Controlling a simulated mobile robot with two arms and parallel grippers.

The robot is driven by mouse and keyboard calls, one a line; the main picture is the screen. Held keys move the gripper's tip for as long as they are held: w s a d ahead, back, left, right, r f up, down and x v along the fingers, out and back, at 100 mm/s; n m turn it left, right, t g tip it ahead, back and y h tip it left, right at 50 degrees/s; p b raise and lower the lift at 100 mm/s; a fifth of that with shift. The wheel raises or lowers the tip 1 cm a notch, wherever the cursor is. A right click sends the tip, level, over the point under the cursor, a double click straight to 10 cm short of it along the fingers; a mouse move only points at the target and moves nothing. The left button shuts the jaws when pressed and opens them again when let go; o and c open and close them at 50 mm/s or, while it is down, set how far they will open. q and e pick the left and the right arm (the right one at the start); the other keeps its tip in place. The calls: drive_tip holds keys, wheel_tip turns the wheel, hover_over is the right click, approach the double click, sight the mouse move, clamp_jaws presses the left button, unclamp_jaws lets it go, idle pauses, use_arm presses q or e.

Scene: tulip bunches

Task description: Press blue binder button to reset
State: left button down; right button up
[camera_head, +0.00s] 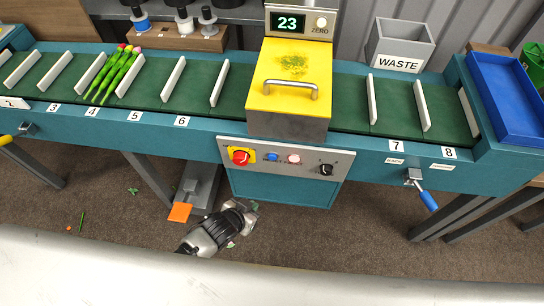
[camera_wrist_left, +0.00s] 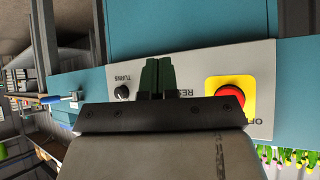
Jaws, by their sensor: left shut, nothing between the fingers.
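The blue button (camera_head: 273,156) sits on the light grey control panel (camera_head: 220,145) below the yellow-lidded binder (camera_head: 290,80) in the head view. A red mushroom knob (camera_head: 240,157) on a yellow plate is left of it, and a pale red-white button (camera_head: 293,158) is right of it. My left gripper (camera_head: 248,207) is below and left of the blue button, clear of it in the picture. In the left wrist view its dark fingers (camera_wrist_left: 157,75) are shut and empty in front of the panel (camera_wrist_left: 195,60). They hide the blue button there. My right gripper is not in view.
A black dial (camera_head: 326,169) is at the panel's right. An orange pedal (camera_head: 180,212) is on the floor left of my gripper. Tulips (camera_head: 115,72) lie on the green conveyor at slot 4. A blue-handled lever (camera_head: 428,200) sticks out at the right.

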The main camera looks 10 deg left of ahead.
sight(272, 158)
use_arm(q)
drive_tip(key=d+r+h, duration=0.1)
drive_tip(key=d+r, duration=0.2)
drive_tip(key=r, duration=0.3)
drive_tip(key=shift+w+d+r+m+t, duration=0.2)
drive_tip(key=shift+w+d+m+t, duration=0.1)
drive_tip(key=shift+w+m, duration=0.1)
drive_tip(key=shift+w, duration=0.1)
drive_tip(key=w+b, duration=0.3)
drive_tip(key=w, duration=0.5)
drive_tip(key=shift+w+d, duration=0.15)
drive_tip(key=shift+w, duration=0.1)
drive_tip(key=shift+w, duration=0.1)
idle(1.4)
drive_tip(key=shift+w, duration=0.35)
